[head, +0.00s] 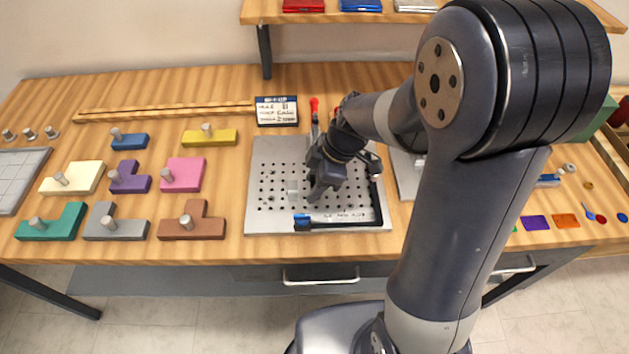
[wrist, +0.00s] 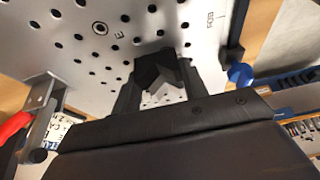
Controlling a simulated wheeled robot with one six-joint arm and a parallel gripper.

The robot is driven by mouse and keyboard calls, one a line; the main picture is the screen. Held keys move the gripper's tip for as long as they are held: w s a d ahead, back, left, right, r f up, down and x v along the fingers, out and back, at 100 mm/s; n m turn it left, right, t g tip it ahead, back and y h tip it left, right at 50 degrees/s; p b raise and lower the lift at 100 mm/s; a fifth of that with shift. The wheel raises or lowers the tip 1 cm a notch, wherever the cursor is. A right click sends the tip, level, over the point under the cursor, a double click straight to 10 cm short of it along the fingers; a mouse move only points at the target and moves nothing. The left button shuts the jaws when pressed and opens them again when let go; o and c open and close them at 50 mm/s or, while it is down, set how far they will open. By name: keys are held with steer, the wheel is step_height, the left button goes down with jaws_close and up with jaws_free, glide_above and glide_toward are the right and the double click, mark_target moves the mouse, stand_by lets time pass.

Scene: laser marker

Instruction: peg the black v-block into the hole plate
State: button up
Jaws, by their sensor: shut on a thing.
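The hole plate (head: 268,218) is a light grey metal sheet with a grid of dark holes, lying on the wooden bench. It fills the upper part of the wrist view (wrist: 70,25). My gripper (head: 318,192) is over the middle of the plate, pointing down. In the wrist view, the black v-block (wrist: 150,66) sits between the two fingers of my gripper (wrist: 158,88), which is shut on it. My arm and gripper hide the block in the head view. Its underside, any pegs and its gap to the plate are hidden.
A black L-shaped fence (head: 345,225) with a blue end borders the plate's front and right. A red-handled clamp (head: 314,106) stands behind it. Coloured knobbed pieces (head: 183,174) lie left.

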steer(key=shift+f+b, duration=0.4)
steer(key=shift+b, duration=0.05)
steer(key=o, duration=1.1)
steer(key=shift+c, duration=0.2)
steer(key=shift+r, duration=0.1)
steer(key=v, duration=1)
steer(key=shift+r, duration=0.35)
steer(key=shift+d, duration=0.15)
steer(key=x, duration=1)
steer(key=shift+f, duration=0.35)
steer(key=shift+r+p, duration=0.15)
steer(key=shift+p, duration=0.15)
